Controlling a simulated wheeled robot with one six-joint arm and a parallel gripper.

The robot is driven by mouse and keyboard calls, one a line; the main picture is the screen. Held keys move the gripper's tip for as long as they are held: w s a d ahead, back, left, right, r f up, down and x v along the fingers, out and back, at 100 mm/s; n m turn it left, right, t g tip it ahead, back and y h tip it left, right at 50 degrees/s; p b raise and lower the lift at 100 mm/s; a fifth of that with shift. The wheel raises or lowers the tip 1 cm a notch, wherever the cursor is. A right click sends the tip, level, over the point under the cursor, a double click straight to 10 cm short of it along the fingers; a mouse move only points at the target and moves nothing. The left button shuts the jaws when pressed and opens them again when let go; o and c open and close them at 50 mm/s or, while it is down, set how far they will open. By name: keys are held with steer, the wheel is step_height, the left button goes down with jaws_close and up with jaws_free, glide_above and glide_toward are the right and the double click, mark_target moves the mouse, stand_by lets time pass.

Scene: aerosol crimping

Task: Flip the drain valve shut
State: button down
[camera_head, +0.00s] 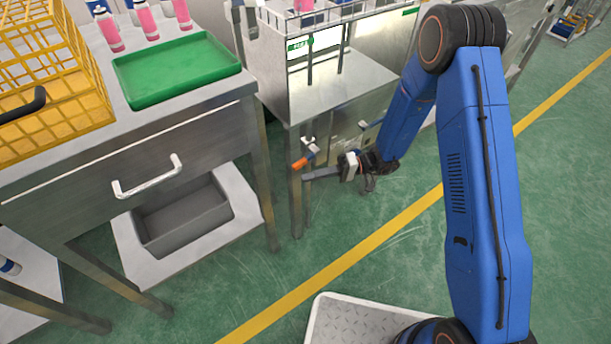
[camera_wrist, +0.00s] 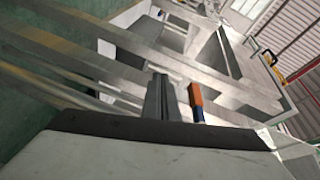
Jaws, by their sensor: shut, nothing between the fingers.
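The drain valve's lever, with an orange end (camera_head: 300,163) and a blue part behind it, sticks out below the steel tank bench at the picture's middle. In the wrist view the lever (camera_wrist: 196,96) stands just right of my fingertips. My gripper (camera_head: 307,177) is shut and empty, its fingers pointing left just below the lever in the head view. The fingers (camera_wrist: 162,98) lie together in the wrist view. I cannot tell whether they touch the lever. The valve body is mostly hidden behind the lever and the bench leg.
A bench leg (camera_head: 295,205) stands close to my fingertips. Left is a steel table with a green tray (camera_head: 175,68), a yellow wire basket (camera_head: 50,85) and a drawer handle (camera_head: 147,177). A grey bin (camera_head: 182,215) sits on its lower shelf.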

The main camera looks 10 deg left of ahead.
steer(key=w+d+f, duration=0.2)
steer(key=w+d, duration=0.2)
steer(key=d, duration=0.4)
steer(key=shift+f, duration=0.25)
steer(key=shift+r, duration=0.1)
